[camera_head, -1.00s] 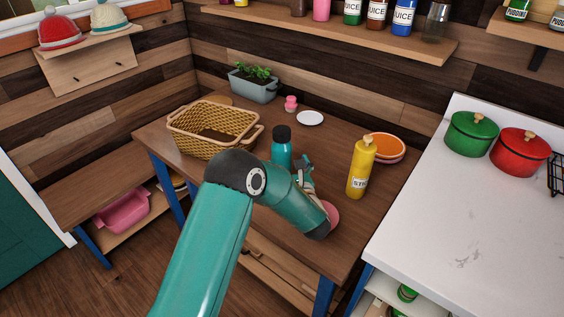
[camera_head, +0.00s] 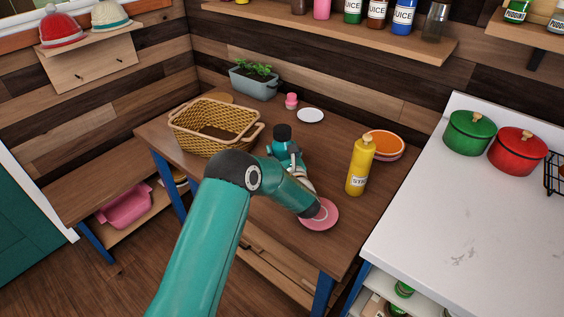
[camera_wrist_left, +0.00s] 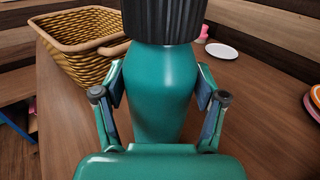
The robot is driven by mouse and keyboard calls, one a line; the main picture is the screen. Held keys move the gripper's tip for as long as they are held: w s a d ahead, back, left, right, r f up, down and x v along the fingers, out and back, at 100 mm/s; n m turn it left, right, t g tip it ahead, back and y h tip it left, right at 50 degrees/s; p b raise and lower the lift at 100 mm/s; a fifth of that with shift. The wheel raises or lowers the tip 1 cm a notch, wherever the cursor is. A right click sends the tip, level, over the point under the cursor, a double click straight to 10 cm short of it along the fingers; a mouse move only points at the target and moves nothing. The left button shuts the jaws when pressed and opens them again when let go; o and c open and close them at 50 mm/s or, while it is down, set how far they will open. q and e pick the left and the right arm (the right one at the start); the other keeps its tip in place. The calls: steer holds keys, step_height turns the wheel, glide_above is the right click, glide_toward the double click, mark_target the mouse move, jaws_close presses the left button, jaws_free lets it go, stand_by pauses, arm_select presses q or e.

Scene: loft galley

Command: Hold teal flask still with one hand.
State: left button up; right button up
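The teal flask (camera_wrist_left: 162,90) with a ribbed black cap stands upright on the wooden table. In the head view its black cap (camera_head: 282,132) shows, while much of its body is behind my arm and gripper. My left gripper (camera_head: 288,150) is at the flask. In the left wrist view the fingers of my left gripper (camera_wrist_left: 161,85) are spread wide, one on each side of the flask body below the cap. The pads lie very close to its sides; firm contact is not visible. My right gripper is not in view.
On the table (camera_head: 275,215), a wicker basket (camera_head: 190,143) is to the left, a yellow bottle (camera_head: 359,170) to the right, and a pink plate (camera_head: 320,216) near the front edge. A planter (camera_head: 255,88) and a white plate (camera_head: 310,115) are behind.

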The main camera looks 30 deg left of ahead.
arm_select(q)
jaws_close()
steer(key=shift+r, duration=0.1)
steer(key=shift+r, duration=0.1)
